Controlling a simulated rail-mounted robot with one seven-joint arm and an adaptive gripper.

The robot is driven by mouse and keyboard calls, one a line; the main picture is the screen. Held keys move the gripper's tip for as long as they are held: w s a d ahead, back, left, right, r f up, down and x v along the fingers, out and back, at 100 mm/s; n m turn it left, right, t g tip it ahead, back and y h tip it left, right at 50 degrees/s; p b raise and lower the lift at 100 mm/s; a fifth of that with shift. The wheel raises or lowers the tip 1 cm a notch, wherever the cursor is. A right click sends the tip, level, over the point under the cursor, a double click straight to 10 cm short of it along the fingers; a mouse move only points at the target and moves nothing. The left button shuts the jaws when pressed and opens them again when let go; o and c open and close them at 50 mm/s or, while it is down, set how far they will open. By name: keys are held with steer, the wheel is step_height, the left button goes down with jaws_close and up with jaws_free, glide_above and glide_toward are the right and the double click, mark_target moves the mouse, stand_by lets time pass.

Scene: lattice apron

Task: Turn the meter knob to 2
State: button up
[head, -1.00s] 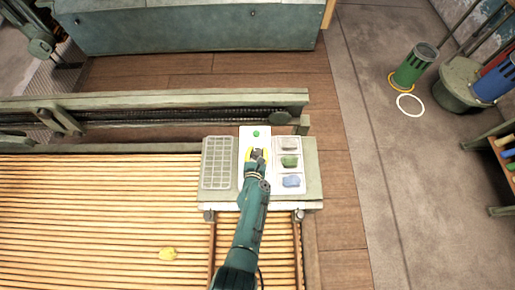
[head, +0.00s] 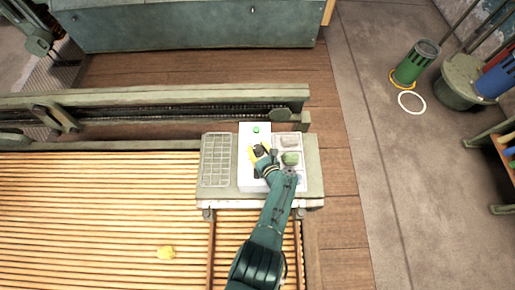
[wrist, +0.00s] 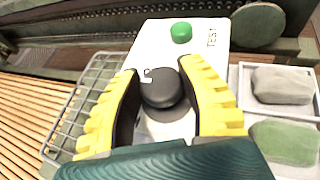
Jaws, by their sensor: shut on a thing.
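The meter is a white plate (head: 247,138) on the small tray table, with a green button (wrist: 181,32) marked TEST at its far end. Its dark round knob (wrist: 163,88) shows in the wrist view, with a small white mark on its upper left side. My gripper (head: 260,152) is over the plate, and its two yellow ribbed fingers stand on either side of the knob, shut on it. No number scale can be read around the knob; the fingers and my wrist cover part of the plate.
An empty wire-grid tray (head: 215,160) lies left of the plate. A white divided tray on the right holds a grey lump (wrist: 282,85) and a green lump (wrist: 285,140). A rail runs behind.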

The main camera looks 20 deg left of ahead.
steer(key=shift+f, duration=0.1)
steer(key=o, duration=1.1)
steer(key=shift+o, duration=0.2)
steer(key=shift+d, duration=0.1)
steer(key=v, duration=1.2)
